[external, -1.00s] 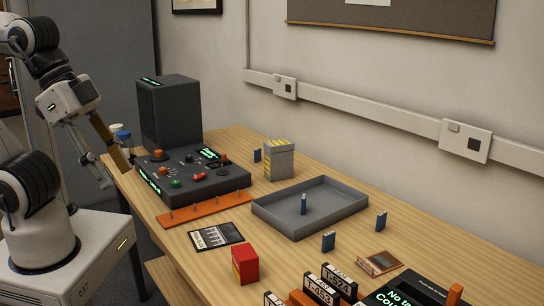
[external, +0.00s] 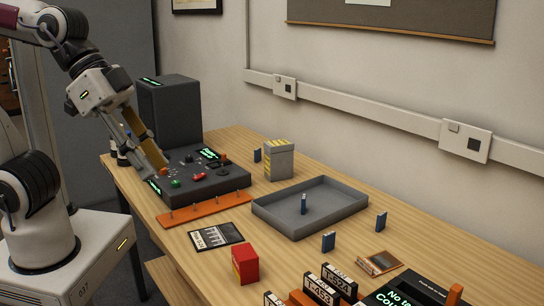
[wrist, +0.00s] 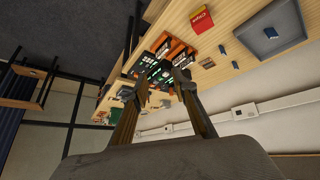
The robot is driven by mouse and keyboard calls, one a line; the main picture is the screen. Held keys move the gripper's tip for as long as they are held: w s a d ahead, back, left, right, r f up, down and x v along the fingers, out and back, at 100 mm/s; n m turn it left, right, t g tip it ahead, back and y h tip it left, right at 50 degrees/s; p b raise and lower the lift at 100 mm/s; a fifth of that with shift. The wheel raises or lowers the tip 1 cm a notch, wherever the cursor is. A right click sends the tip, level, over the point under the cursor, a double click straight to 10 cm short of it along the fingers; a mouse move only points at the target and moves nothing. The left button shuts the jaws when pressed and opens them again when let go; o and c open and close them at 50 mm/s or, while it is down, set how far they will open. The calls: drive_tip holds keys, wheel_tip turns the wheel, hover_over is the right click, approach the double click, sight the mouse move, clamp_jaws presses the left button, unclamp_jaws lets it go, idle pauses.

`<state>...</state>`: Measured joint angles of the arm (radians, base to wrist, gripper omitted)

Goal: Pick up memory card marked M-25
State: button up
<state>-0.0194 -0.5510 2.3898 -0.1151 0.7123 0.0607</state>
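Several small blue upright cards stand on the table, and their markings are too small to read. One blue card (external: 303,204) stands inside the grey tray (external: 262,218). Another blue card (external: 328,241) stands in front of the tray, a third blue card (external: 381,220) to its right, and one more blue card (external: 257,155) at the back by a grey box. I cannot tell which is M-25. My gripper (external: 158,168) is over the left end of the table, near the dark control console, far from the tray. In the wrist view my gripper (wrist: 163,82) has its fingers apart with nothing between them.
The dark console (external: 195,175) and a tall dark box (external: 170,115) stand at the left. A grey box with yellow marks (external: 279,160), a red box (external: 245,264), a printed sheet (external: 216,236) and black labelled cartridges (external: 335,280) are on the table. Wood between tray and sheet is clear.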

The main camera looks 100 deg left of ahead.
drive_tip(key=w+r+t, duration=0.2)
drive_tip(key=w, duration=0.9)
drive_tip(key=w+a+f+n+t+y, duration=0.1)
drive_tip(key=w+a+f+n, duration=0.15)
drive_tip(key=w, duration=0.55)
drive_tip(key=w+a+f+n+t+y, duration=0.15)
drive_tip(key=w+a, duration=0.25)
drive_tip(key=w, duration=0.4)
drive_tip(key=w+a+f+n, duration=0.1)
drive_tip(key=w+a+f, duration=0.15)
drive_tip(key=w, duration=0.65)
drive_tip(key=w+a+f+n+y, duration=0.3)
drive_tip(key=w+a+f+y, duration=0.3)
drive_tip(key=a+f, duration=0.5)
drive_tip(key=n+g+y, duration=0.2)
drive_tip(key=g+y, duration=0.1)
approach(381, 222)
drive_tip(key=shift+w+a+r+h, duration=0.1)
drive_tip(key=shift+w+a+h, duration=0.25)
drive_tip(key=shift+w, duration=0.55)
drive_tip(key=shift+s+a+f+y, duration=0.2)
drive_tip(key=shift+a+f+y, duration=0.2)
drive_tip(key=shift+a, duration=0.05)
drive_tip(key=shift+x, duration=1.3)
